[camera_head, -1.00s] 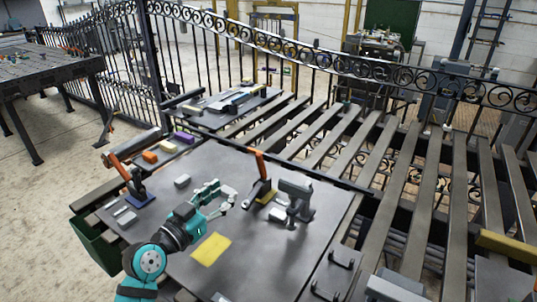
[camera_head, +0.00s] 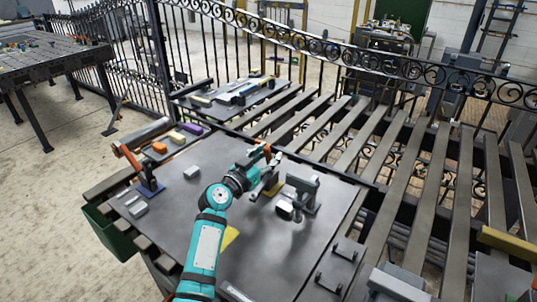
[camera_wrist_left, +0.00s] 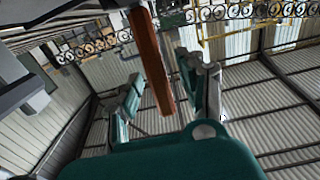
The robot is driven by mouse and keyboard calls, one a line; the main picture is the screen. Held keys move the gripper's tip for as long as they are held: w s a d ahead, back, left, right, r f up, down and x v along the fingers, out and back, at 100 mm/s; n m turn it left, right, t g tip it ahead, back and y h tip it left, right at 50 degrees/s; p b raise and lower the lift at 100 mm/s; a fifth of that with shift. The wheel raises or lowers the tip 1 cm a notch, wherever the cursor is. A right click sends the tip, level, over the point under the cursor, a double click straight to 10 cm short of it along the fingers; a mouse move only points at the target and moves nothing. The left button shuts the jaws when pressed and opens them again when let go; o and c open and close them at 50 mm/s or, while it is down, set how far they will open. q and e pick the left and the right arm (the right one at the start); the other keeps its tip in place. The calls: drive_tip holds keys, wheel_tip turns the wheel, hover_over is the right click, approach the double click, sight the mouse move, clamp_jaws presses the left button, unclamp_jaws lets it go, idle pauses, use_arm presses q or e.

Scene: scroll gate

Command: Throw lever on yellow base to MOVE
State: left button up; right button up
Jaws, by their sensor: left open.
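The lever with an orange handle (camera_head: 258,153) stands at the far middle of the grey workbench, and a yellow patch by its foot (camera_head: 272,192) is partly hidden by my gripper. My left gripper (camera_head: 264,172) is right at this lever. In the left wrist view the orange handle (camera_wrist_left: 152,65) runs between the two spread fingers of my left gripper (camera_wrist_left: 160,88). The gripper is open, and I cannot tell whether a finger touches the handle. My right gripper is not in view.
A grey clamp-like device (camera_head: 302,193) stands close right of my gripper. A yellow plate (camera_head: 230,237) lies partly under my arm.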

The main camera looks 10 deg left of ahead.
use_arm(q)
drive_tip(key=shift+w, duration=0.1)
drive_tip(key=shift+c, duration=0.5)
clamp_jaws()
